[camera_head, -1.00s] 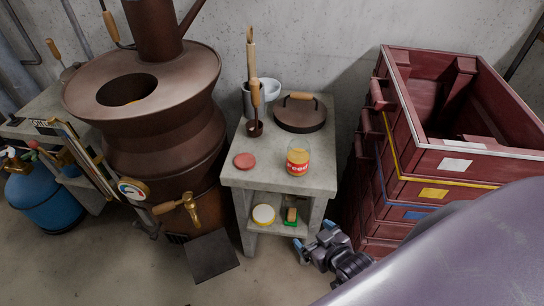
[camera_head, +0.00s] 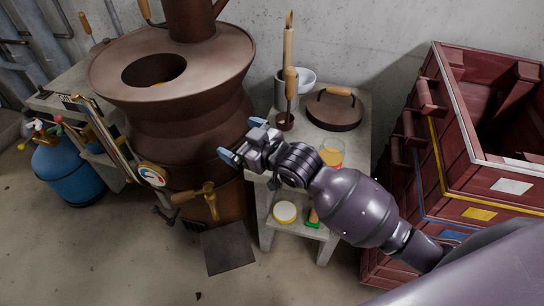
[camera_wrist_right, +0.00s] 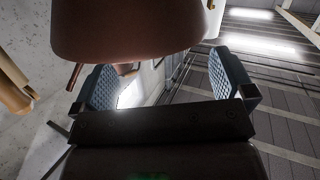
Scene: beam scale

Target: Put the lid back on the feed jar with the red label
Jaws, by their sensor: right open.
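The feed jar (camera_head: 332,150) stands on the small concrete table (camera_head: 363,120). The red lid, seen earlier on the table's front left, is hidden behind my right gripper and wrist. My right gripper (camera_head: 241,141) is open, above the table's left edge beside the boiler. In the right wrist view, its blue fingers (camera_wrist_right: 168,85) are apart, with a large reddish-brown rounded thing (camera_wrist_right: 125,28) beyond them that I cannot identify. My left gripper is out of view.
The brown boiler (camera_head: 190,125) stands left, with a brass tap (camera_head: 210,196). Red crates (camera_head: 490,185) stand right. A yellow-and-white tin (camera_head: 285,212) sits on the lower shelf.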

